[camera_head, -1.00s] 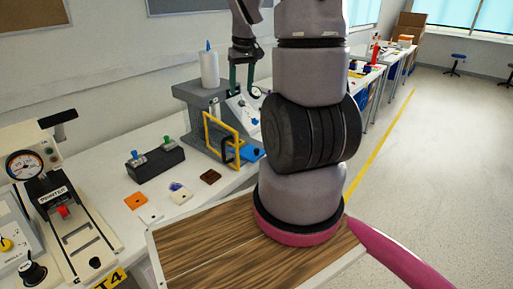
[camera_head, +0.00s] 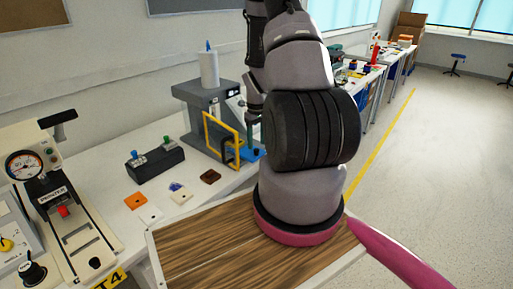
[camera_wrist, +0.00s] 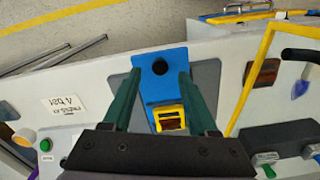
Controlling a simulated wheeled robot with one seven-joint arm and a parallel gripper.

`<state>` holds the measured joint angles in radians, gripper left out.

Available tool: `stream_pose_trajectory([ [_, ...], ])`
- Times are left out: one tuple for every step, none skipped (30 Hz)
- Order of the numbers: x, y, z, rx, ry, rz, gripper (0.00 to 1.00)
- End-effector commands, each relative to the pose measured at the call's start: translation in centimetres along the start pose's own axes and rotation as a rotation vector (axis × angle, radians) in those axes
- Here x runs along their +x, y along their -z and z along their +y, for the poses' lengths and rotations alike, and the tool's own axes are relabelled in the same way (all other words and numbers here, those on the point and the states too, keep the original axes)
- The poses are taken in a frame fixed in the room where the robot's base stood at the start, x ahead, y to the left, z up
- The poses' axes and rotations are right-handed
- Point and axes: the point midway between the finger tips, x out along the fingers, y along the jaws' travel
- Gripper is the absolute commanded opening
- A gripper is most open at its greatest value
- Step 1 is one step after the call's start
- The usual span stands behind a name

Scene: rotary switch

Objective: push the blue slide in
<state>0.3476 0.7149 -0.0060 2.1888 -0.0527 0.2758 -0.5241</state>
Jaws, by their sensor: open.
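The blue slide (camera_head: 247,156) sticks out at the front foot of the grey press (camera_head: 203,100), beside a yellow frame. In the wrist view the blue slide (camera_wrist: 152,86) lies flat, with a black round knob (camera_wrist: 160,67) at its far end and a yellow holder (camera_wrist: 169,118) with a brown piece at its near end. My gripper (camera_wrist: 158,74) is open, its green fingers on either side of the slide and knob. Whether they touch it I cannot tell. In the head view my gripper is mostly hidden behind my arm.
The yellow frame (camera_wrist: 250,80) with a black handle rises close to the right of my gripper in the wrist view. A black two-lever box (camera_head: 155,162) and several small tiles lie left of the press. A white bottle (camera_head: 208,67) stands on it.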

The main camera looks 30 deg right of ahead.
Motion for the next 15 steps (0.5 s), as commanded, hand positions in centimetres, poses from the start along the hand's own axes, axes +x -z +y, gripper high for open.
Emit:
stream_pose_trajectory([
  [0.9,-0.1,-0.1,0.001,0.002,-0.004,0.59],
  [1.3,-0.1,0.0,0.000,0.001,-0.002,0.59],
  [1.8,0.0,0.0,0.000,0.001,-0.002,0.59],
  [2.1,0.0,0.0,0.000,0.001,-0.002,0.59],
  [2.4,0.0,0.0,0.000,0.000,-0.001,0.59],
  [2.6,0.0,0.0,-0.001,0.000,0.000,0.59],
  [2.8,0.0,0.0,-0.001,0.000,0.000,0.59],
  [3.0,0.0,0.0,-0.001,0.000,0.000,0.59],
  [3.1,0.0,0.0,-0.001,0.000,0.000,0.59],
  [3.1,0.0,0.0,0.000,0.000,0.001,0.59],
  [3.2,0.0,0.0,0.000,0.000,0.001,0.59],
  [3.2,0.0,0.0,0.000,-0.001,0.001,0.59],
  [3.2,0.1,0.0,0.000,-0.001,0.001,0.59],
  [3.2,0.1,0.0,0.000,-0.001,0.001,0.59],
  [3.2,0.1,0.0,0.000,-0.001,0.001,0.59],
])
